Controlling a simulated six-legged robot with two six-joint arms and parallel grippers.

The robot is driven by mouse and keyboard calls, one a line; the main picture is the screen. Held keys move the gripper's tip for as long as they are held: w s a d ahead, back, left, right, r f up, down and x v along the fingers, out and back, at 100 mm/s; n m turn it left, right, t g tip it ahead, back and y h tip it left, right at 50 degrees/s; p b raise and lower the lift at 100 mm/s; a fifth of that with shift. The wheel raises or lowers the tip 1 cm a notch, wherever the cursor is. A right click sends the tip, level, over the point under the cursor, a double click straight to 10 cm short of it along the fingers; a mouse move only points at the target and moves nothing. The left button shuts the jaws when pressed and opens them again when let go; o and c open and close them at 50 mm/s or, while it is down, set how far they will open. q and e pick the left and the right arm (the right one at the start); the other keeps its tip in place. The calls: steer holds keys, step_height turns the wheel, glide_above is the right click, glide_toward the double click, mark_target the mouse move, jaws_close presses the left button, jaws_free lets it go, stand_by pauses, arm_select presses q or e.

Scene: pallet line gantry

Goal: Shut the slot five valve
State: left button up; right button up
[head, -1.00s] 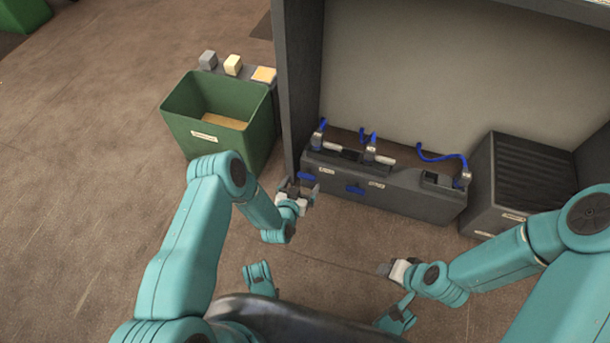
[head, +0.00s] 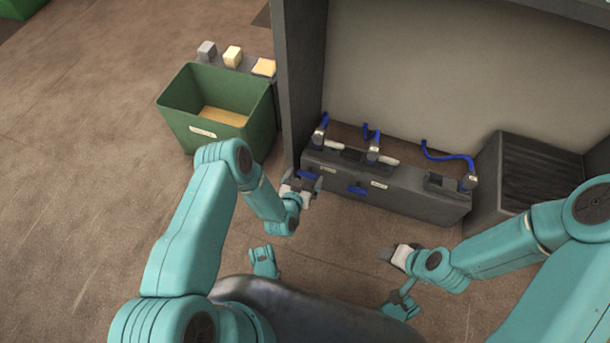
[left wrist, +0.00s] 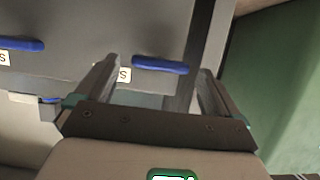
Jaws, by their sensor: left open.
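Two blue valve handles are on the front of a long grey manifold box (head: 420,203). The left blue handle (head: 307,175) is right by my left gripper (head: 303,187); the other blue handle (head: 357,190) is further right. Small white labels sit beside them, too small to read for a slot number. In the left wrist view my left gripper (left wrist: 160,85) is open, and one blue handle (left wrist: 160,65) shows between its fingers, apparently ungripped. The second handle (left wrist: 20,43) is at the left edge there. My right gripper (head: 388,254) is low, away from the box; its jaws are unclear.
A green bin (head: 255,128) stands left of the dark gantry post (head: 300,75), with small blocks (head: 232,56) behind it. Blue hoses (head: 445,157) and metal fittings top the manifold. A dark ribbed crate (head: 535,178) stands at its right. Floor before the manifold is open.

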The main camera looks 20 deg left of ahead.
arm_select(q)
steer(key=c, duration=1.1)
steer(key=shift+o, duration=0.2)
steer(key=shift+w+a+f+n+t+h, duration=0.1)
steer(key=shift+a+f+n+t+h, duration=0.3)
steer(key=shift+n+h, duration=1.3)
steer(key=shift+s+a+f+n+t+h, duration=0.15)
steer(key=shift+n+t+h, duration=0.5)
steer(key=shift+n, duration=2.05)
steer(key=shift+w+a+f+n+t+h, duration=0.35)
steer(key=shift+n+h, duration=0.8)
steer(key=shift+n, duration=1.05)
steer(key=shift+s+r+n, duration=0.15)
steer(key=shift+s+n, duration=0.05)
steer(key=shift+n, duration=0.1)
